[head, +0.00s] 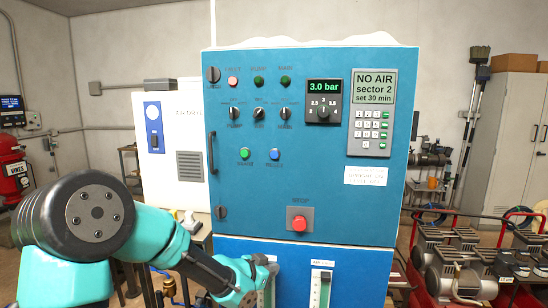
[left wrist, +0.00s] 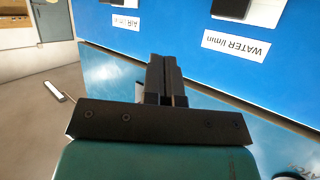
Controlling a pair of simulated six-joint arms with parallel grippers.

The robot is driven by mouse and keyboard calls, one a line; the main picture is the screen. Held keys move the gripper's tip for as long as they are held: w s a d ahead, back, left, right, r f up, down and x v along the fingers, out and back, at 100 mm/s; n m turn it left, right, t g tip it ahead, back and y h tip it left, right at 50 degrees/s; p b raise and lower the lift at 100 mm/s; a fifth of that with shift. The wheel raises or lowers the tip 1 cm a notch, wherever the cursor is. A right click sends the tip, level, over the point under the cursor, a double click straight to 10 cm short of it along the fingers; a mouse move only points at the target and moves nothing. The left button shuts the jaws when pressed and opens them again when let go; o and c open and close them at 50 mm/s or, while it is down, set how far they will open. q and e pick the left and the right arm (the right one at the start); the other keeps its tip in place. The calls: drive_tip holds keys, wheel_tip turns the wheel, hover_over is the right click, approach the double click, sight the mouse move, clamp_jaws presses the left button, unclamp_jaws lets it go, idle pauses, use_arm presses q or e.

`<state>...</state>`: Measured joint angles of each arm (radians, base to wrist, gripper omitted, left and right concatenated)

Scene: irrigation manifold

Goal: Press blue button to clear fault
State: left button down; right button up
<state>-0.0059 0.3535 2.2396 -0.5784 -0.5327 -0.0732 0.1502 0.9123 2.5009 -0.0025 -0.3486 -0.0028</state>
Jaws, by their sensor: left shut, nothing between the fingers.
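The blue button (head: 274,154) sits on the front of the blue control cabinet (head: 330,215), just right of a green button (head: 244,154). Nothing covers it in the head view. My left gripper (head: 270,264) is low at the cabinet's front, below and apart from the blue button. In the left wrist view its dark fingers (left wrist: 164,68) are together and empty, in front of the cabinet's lower panel. The blue button is not seen in that view. My right gripper is in neither view. The display (head: 375,86) reads "NO AIR sector 2 set 30 min".
A red stop button (head: 299,224) is on the cabinet's lower front. Knobs and indicator lamps fill the upper left, beside a 3.0 bar gauge (head: 323,101). A door handle (head: 212,152) sticks out on the left edge. A compressor (head: 455,265) stands at the right.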

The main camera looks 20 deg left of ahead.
sight(271, 156)
use_arm(q)
drive_tip(key=s+r+m+t+h, duration=0.2)
drive_tip(key=r+m, duration=0.2)
drive_tip(key=r, duration=1.2)
drive_tip(key=s+r+m+t+h, duration=0.2)
drive_tip(key=s+r+m, duration=0.1)
drive_tip(key=r, duration=1.4)
drive_tip(key=shift+r+m+h, duration=0.15)
drive_tip(key=shift+m+h, duration=0.25)
drive_tip(key=shift+m, duration=0.1)
drive_tip(key=shift+w, duration=0.1)
drive_tip(key=shift+w+a, duration=0.25)
drive_tip(key=shift+w, duration=1.15)
drive_tip(key=shift+w+a, duration=0.3)
drive_tip(key=shift+w, duration=1.1)
drive_tip(key=shift+w+a, duration=0.25)
drive_tip(key=shift+w, duration=1.15)
drive_tip(key=shift+w, duration=0.15)
drive_tip(key=shift+w, duration=0.25)
